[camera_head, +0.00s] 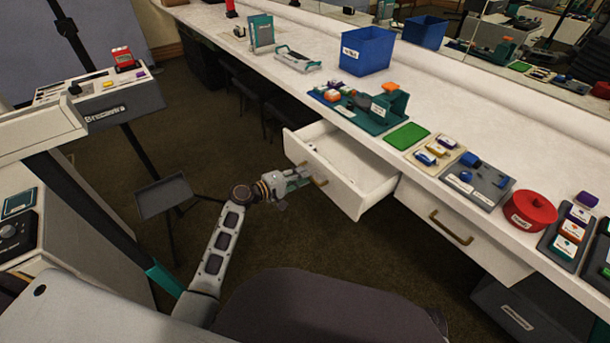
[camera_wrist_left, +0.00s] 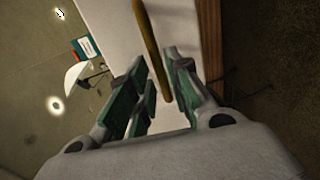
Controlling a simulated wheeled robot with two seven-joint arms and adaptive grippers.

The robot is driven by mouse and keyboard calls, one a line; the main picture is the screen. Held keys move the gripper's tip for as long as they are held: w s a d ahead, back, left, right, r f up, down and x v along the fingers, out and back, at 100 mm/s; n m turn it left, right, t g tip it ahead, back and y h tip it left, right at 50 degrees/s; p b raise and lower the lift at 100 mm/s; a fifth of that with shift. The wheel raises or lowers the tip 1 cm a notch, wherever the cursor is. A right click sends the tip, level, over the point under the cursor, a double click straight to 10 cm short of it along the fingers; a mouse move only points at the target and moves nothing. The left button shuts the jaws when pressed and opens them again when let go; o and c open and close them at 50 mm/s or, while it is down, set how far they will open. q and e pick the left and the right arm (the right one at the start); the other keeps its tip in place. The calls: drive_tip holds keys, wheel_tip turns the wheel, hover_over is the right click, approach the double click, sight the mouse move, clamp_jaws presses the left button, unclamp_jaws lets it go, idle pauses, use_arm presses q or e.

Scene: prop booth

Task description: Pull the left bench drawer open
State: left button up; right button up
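The left bench drawer (camera_head: 352,197) is white and stands pulled well out from under the bench top, its inside showing. Its brass bar handle (camera_head: 319,182) is on the front, and in the left wrist view the handle (camera_wrist_left: 150,38) runs down between the fingers. My left gripper (camera_head: 306,176) is at the drawer front, its fingers closed in around the handle; it also shows in the left wrist view (camera_wrist_left: 157,68). The finger contact is partly hidden. My right gripper is not in view.
A closed drawer with a brass handle (camera_head: 451,228) is to the right. The white bench top (camera_head: 320,86) carries a blue bin (camera_head: 367,50), a green mat (camera_head: 407,136), a red pot (camera_head: 529,212) and other props. A small grey tray (camera_head: 164,195) stands left of my arm. Dark floor lies below the drawer.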

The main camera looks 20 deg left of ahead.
use_arm(q)
drive_tip(key=v, duration=0.9)
drive_tip(key=shift+s+f, duration=0.1)
idle(0.6)
